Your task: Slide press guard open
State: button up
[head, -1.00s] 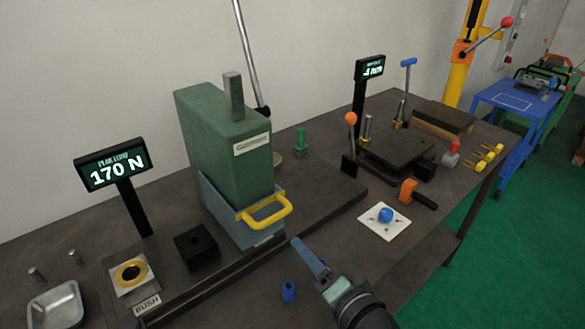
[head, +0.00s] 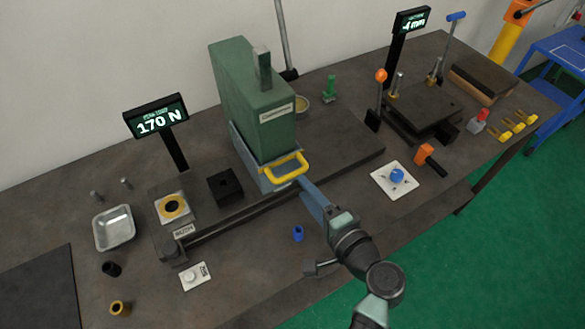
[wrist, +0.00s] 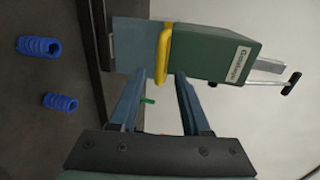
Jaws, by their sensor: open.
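The press guard (head: 246,158) is a grey-blue panel around the lower part of the green press (head: 252,100). Its yellow handle (head: 285,168) sticks out at the front. In the wrist view the guard (wrist: 132,45) stands beside the green press body, and the handle (wrist: 163,52) lies between the lines of my two fingers, at or just beyond their tips. My gripper (head: 304,183) is open at the right end of the handle; its fingers (wrist: 161,78) show apart in the wrist view. I cannot tell whether they touch the handle.
A dark rail (head: 235,222) runs along the press base front. A black block (head: 224,186) and a bushing plate (head: 173,207) sit left of the guard. A blue spring-like piece (head: 298,233) stands near my arm. A white plate (head: 394,190) with a blue knob lies right.

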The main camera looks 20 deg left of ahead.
aim_at(292, 173)
jog(key=x, duration=0.6)
jog(key=shift+w+a+p, duration=0.25)
jog(key=shift+a+p, duration=0.05)
jog(key=shift+p, duration=0.1)
grip_shut()
dwell(1.0)
